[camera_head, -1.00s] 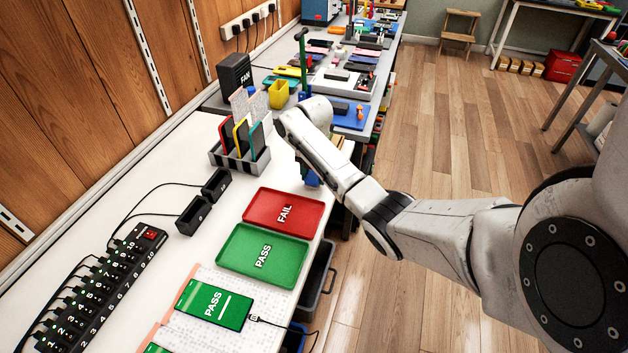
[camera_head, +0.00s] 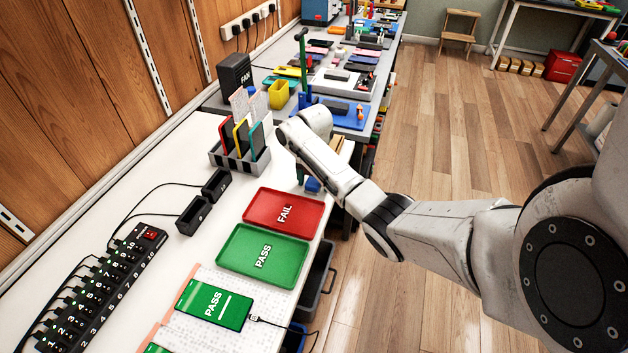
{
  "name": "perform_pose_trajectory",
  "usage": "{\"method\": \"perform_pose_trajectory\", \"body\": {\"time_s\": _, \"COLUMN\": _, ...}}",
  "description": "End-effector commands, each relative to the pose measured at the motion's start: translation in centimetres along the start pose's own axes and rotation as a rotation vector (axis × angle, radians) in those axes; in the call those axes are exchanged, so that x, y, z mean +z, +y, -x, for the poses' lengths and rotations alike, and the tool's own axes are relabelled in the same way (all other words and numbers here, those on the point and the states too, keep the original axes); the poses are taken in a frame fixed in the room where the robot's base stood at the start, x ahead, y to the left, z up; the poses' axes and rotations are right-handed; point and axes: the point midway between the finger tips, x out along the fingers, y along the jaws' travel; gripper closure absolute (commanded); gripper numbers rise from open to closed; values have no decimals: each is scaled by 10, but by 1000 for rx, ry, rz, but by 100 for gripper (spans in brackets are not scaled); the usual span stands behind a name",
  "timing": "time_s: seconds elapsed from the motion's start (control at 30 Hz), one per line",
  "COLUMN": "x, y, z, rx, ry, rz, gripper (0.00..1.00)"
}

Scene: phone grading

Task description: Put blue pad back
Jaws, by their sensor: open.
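A small blue piece (camera_head: 312,185) shows at the right edge of the white bench, just below my arm. It is partly covered, and I cannot tell whether it is the pad. A flat blue mat (camera_head: 352,119) with small items on it lies on the far bench, beyond the end of my arm. I cannot tell which of these is the blue pad. My arm reaches in from the right, its end over the far right part of the white bench.
A rack (camera_head: 238,158) with upright colored phones stands left of my arm's end. A red FAIL tray (camera_head: 302,197) and green PASS tray (camera_head: 237,262) lie nearer. A phone (camera_head: 214,303) and power strip (camera_head: 97,292) are in front. A yellow cup (camera_head: 278,93) stands behind.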

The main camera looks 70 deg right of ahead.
Motion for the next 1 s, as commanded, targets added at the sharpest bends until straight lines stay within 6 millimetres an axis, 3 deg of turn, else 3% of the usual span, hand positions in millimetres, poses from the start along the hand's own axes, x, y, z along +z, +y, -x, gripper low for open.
{"method": "perform_pose_trajectory", "body": {"time_s": 0.27, "x": 1, "y": 1, "z": 19, "rx": 3, "ry": -2, "rz": 0, "gripper": 26}}
{"method": "perform_pose_trajectory", "body": {"time_s": 0.73, "x": 0, "y": 1, "z": 108, "rx": 3, "ry": -1, "rz": 1, "gripper": 26}}
{"method": "perform_pose_trajectory", "body": {"time_s": 1.0, "x": 0, "y": 0, "z": 123, "rx": 0, "ry": 0, "rz": 0, "gripper": 26}}
